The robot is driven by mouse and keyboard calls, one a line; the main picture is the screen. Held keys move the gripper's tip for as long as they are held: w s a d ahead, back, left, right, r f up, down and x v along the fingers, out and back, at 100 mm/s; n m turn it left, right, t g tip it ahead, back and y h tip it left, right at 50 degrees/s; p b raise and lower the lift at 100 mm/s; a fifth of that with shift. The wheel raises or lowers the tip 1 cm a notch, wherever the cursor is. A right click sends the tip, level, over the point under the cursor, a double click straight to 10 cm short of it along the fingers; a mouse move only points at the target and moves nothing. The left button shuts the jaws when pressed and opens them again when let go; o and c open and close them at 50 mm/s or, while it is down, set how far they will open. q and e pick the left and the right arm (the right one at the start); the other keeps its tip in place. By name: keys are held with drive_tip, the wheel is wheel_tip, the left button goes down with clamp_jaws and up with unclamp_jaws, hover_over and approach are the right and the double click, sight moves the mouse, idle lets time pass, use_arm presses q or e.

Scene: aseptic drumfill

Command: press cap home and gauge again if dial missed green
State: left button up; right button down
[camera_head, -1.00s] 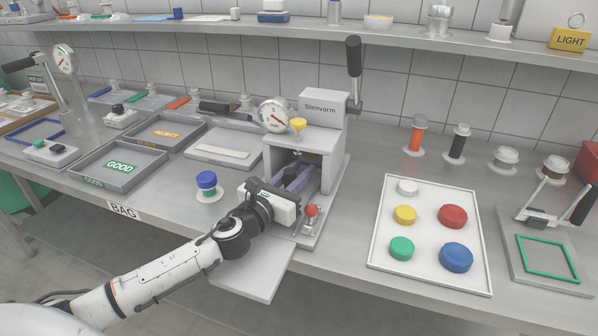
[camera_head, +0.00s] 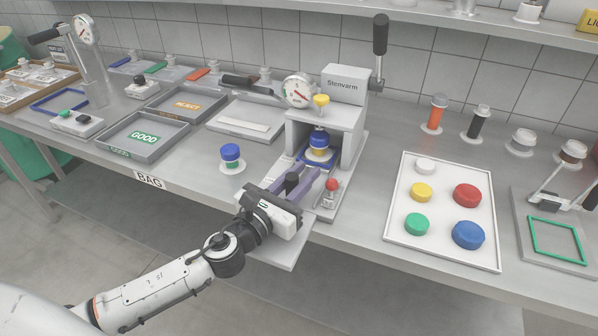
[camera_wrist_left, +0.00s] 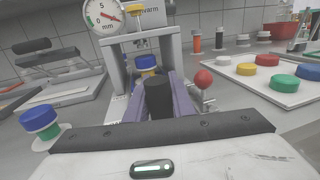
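The Stenvarm press (camera_head: 343,88) has its black lever (camera_head: 380,35) standing up and a round dial (camera_head: 299,90) with a red needle. The dial also shows in the wrist view (camera_wrist_left: 103,16); I cannot tell exactly where its needle reads against the green. A blue-capped jar (camera_head: 319,142) with a yellow band stands upright in the press opening under the yellow knob (camera_head: 321,100). My left gripper (camera_head: 310,172) is in front of the jar, its purple fingers parted. A black peg (camera_wrist_left: 159,97) sits between them near the palm. My right gripper is out of view.
A second blue-capped jar (camera_head: 231,153) stands on a white disc left of the press. A red-knobbed post (camera_head: 331,186) is close right of my gripper. The GOOD tray (camera_head: 116,148) is farther left; a white tray of coloured caps (camera_head: 443,195) lies right.

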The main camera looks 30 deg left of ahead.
sight(288, 191)
use_arm(q)
drive_tip(key=o, duration=0.4)
drive_tip(key=shift+o, duration=0.2)
drive_tip(key=shift+s, duration=0.1)
drive_tip(key=s, duration=0.3)
drive_tip(key=s+b, duration=0.1)
drive_tip(key=s, duration=0.1)
drive_tip(key=s+a, duration=0.1)
drive_tip(key=s, duration=0.2)
drive_tip(key=shift+s+f+b, duration=0.15)
drive_tip(key=shift+s+b, duration=0.15)
drive_tip(key=shift+b, duration=0.05)
drive_tip(key=shift+s+a, duration=0.15)
drive_tip(key=shift+s, duration=0.6)
